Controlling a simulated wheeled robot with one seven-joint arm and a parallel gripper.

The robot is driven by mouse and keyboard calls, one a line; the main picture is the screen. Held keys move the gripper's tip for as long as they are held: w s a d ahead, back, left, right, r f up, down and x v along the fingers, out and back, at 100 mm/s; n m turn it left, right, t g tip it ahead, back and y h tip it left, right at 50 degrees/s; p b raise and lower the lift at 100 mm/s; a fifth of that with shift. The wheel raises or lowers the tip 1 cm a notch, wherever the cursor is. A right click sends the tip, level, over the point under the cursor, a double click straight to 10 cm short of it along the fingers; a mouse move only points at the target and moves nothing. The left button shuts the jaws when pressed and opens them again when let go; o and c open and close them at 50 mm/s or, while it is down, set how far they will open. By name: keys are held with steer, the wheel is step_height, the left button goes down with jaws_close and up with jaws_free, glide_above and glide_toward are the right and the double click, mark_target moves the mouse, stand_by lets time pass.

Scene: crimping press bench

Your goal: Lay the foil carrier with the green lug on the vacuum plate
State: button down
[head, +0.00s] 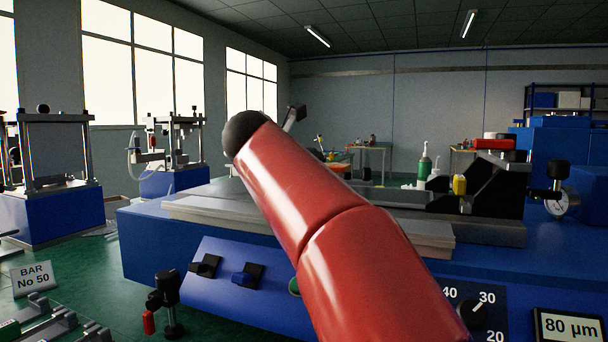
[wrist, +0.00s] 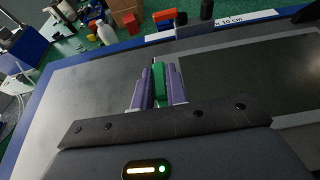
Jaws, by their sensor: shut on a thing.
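In the wrist view my gripper (wrist: 158,75) has purple fingers shut on a green lug (wrist: 159,85). Most of the foil carrier cannot be told apart from the flat surfaces below. A grey metal plate (wrist: 90,82) lies left of the fingers, and a darker panel with a pale border (wrist: 245,70) lies to the right. I cannot tell which is the vacuum plate, or whether the carrier touches it. In the head view my red arm hides my gripper and the middle of the bench.
The blue bench (head: 150,245) carries pale flat plates (head: 215,207) and has a knob and an 80 µm display (head: 571,326) at its front. Bottles (head: 424,165) and a black block (head: 497,185) stand at its back right. A dial gauge (head: 558,203) is at the far right.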

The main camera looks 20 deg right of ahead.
steer(key=shift+f, duration=0.2)
steer(key=c, duration=1.3)
jaws_free()
steer(key=v, duration=0.8)
